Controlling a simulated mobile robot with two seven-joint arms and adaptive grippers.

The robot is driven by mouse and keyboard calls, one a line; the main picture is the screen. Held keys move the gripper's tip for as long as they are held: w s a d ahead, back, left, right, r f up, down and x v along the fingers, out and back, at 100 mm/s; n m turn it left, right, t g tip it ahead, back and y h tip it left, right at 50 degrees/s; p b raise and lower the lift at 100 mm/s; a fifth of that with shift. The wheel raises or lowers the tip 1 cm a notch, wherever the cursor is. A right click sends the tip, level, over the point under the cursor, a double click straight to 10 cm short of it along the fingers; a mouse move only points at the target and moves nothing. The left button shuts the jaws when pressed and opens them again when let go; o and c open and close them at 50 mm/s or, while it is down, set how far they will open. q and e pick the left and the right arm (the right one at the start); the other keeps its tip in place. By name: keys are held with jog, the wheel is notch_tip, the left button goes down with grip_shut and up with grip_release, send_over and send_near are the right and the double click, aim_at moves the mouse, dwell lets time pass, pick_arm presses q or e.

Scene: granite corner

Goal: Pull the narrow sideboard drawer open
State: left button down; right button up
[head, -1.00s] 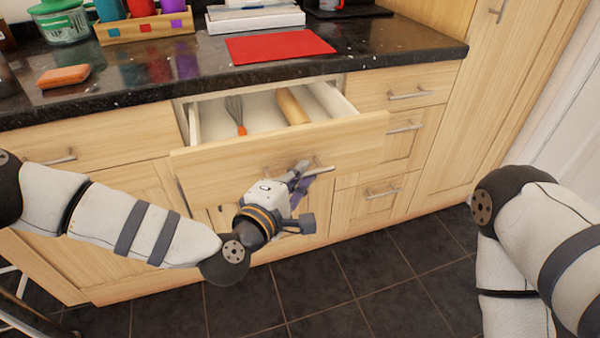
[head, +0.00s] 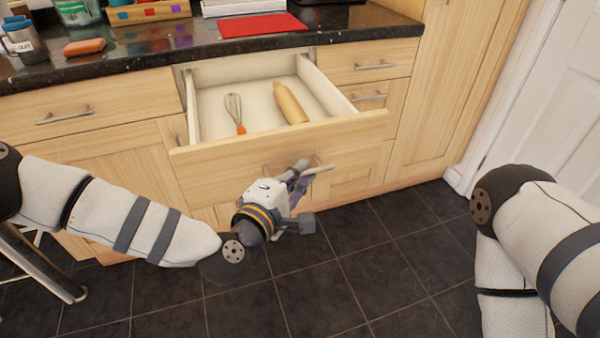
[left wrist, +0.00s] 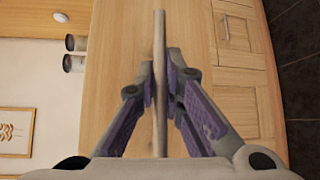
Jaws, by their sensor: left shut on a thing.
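The sideboard drawer (head: 283,144) stands well open from the cabinet in the head view. A whisk (head: 234,112) with an orange handle end and a tan rolling-pin-like object (head: 290,103) lie inside it. My left gripper (head: 299,177) is at the drawer's front, shut on the bar handle (head: 319,169). In the left wrist view both fingers (left wrist: 161,85) close around the handle bar (left wrist: 159,42), with the wooden drawer front behind. My right arm shows at the right of the head view, but its gripper is out of view.
A stool leg (head: 40,262) stands at the lower left. The dark tiled floor (head: 380,270) ahead is clear.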

pick_arm(q)
jog(key=shift+w, duration=0.15)
jog(key=c, duration=1.7)
grip_release()
jog(key=v, duration=1.2)
